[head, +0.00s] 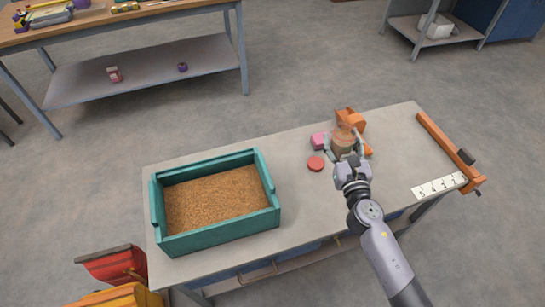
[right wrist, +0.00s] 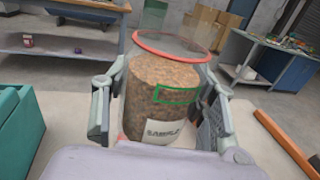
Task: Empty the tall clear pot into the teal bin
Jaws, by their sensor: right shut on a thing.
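The tall clear pot (head: 343,147) is at the right half of the table, filled to well up its side with brown granules. In the right wrist view the pot (right wrist: 160,100) has an orange-red rim, a green-outlined mark and a white label. My right gripper (head: 346,152) is shut around it, with one finger on each side. The pot looks roughly upright; its base is hidden, so I cannot tell if it touches the table. The teal bin (head: 157,212) stands at the left of the table and holds brown granules. My left gripper is not in view.
A red disc (head: 316,163), a pink block (head: 318,141) and an orange object (head: 351,117) lie close to the pot. An orange bar (head: 445,139) and a numbered strip (head: 438,186) are at the table's right end. Bare tabletop (head: 298,195) lies between bin and gripper.

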